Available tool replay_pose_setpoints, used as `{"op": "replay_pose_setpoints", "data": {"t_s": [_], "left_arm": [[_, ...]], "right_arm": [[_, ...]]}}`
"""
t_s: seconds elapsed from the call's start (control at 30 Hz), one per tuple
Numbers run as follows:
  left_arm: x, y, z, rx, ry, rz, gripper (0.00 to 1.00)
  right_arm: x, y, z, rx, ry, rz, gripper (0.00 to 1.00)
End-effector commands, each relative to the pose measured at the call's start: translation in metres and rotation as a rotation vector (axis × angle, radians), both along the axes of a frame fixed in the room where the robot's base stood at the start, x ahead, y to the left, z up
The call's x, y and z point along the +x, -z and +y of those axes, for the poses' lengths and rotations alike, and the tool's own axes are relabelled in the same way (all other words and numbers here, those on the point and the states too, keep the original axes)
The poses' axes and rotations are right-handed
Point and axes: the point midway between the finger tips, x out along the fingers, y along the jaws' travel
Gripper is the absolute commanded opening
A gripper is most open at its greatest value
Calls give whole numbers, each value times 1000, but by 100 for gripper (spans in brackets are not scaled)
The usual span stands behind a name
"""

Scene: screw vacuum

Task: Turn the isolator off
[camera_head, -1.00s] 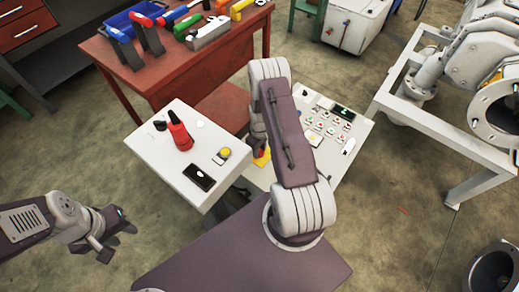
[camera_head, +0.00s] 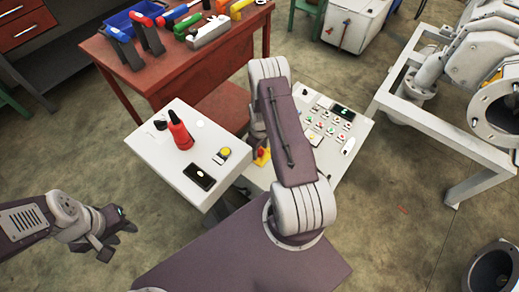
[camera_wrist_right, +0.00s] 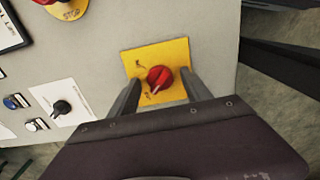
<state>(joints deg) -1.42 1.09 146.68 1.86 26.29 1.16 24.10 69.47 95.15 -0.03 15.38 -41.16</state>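The isolator is a red rotary knob (camera_wrist_right: 160,78) on a square yellow plate (camera_wrist_right: 177,52), set in a light grey panel. My right gripper (camera_wrist_right: 160,82) has one finger on each side of the knob, with gaps visible between fingers and knob. It looks open around it. In the head view the red knob (camera_head: 262,152) and its yellow plate show just left of my right arm, which hides much of the gripper there. My left gripper (camera_head: 114,238) hangs over the floor at the left, empty, with its fingers apart.
The panel (camera_head: 345,165) also carries several buttons and a dark display. The wrist view shows a black selector (camera_wrist_right: 62,107) and part of another red-and-yellow control (camera_wrist_right: 66,9). A white box (camera_head: 165,152) with a red handle stands left. A red table (camera_head: 170,75) holds tools behind.

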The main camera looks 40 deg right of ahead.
Motion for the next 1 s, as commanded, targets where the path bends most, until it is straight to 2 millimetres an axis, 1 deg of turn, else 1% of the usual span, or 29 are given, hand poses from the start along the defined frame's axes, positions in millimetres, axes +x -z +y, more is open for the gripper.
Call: {"op": "replay_pose_setpoints", "data": {"t_s": [0.17,0.27,0.4,0.5,0.6,0.7,1.0], "left_arm": [[0,-2,0,0,0,0,36],[0,-8,0,0,0,0,36],[0,-19,0,0,0,0,36],[0,-23,0,0,0,0,36],[0,-26,0,0,0,0,36],[0,-26,0,0,0,0,36],[0,-26,0,0,0,0,36]], "right_arm": [[0,-3,0,0,1,-1,57],[1,-20,0,-1,1,-2,57],[1,-54,0,-1,1,-3,57],[0,-73,0,-1,0,-1,57],[1,-85,0,-1,0,-1,57],[0,-90,0,0,0,0,57],[0,-90,0,0,0,1,57]]}}
